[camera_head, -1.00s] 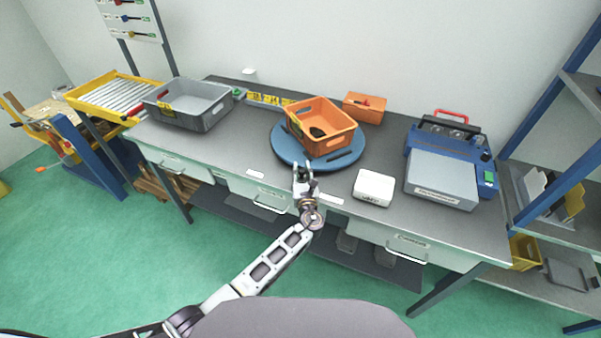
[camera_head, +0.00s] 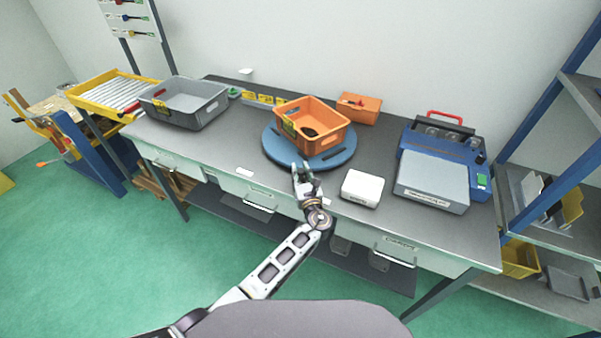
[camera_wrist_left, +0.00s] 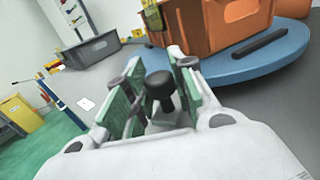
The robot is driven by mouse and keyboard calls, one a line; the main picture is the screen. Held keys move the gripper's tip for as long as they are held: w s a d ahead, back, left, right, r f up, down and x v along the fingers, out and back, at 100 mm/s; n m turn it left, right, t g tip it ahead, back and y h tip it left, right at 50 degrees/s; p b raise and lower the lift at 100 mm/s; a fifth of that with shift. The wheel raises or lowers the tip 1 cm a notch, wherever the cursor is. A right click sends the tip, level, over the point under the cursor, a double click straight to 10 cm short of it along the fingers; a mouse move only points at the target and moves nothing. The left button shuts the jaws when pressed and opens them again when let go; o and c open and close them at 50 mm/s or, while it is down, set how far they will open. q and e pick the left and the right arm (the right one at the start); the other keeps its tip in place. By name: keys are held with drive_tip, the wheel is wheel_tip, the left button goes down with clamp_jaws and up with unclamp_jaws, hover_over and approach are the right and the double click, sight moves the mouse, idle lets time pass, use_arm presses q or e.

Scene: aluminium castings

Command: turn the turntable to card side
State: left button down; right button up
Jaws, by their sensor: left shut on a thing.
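The blue round turntable (camera_head: 272,152) lies on the workbench near its middle. An orange bin (camera_head: 326,143) stands on it, with a yellow label (camera_head: 289,128) on its left face and something dark inside. A dark bar (camera_head: 333,154) lies on the disc right of the bin; it also shows in the left wrist view (camera_wrist_left: 260,43). My left gripper (camera_head: 301,168) is at the near rim of the turntable. In the left wrist view its green-padded fingers are shut around a black knob (camera_wrist_left: 160,88). Whether the knob joins the disc is hidden. My right gripper is not in view.
A grey bin (camera_head: 185,108) stands left on the bench. A white box (camera_head: 362,188) sits close right of my left gripper, with a blue machine (camera_head: 437,170) beyond. A smaller orange bin (camera_head: 359,108) stands behind the turntable. A pale label (camera_head: 245,172) lies at the front edge.

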use_arm(q)
drive_tip(key=c, duration=1.2)
unclamp_jaws()
drive_tip(key=shift+a, duration=0.1)
drive_tip(key=shift+r, duration=5)
drive_tip(key=shift+c, duration=0.4)
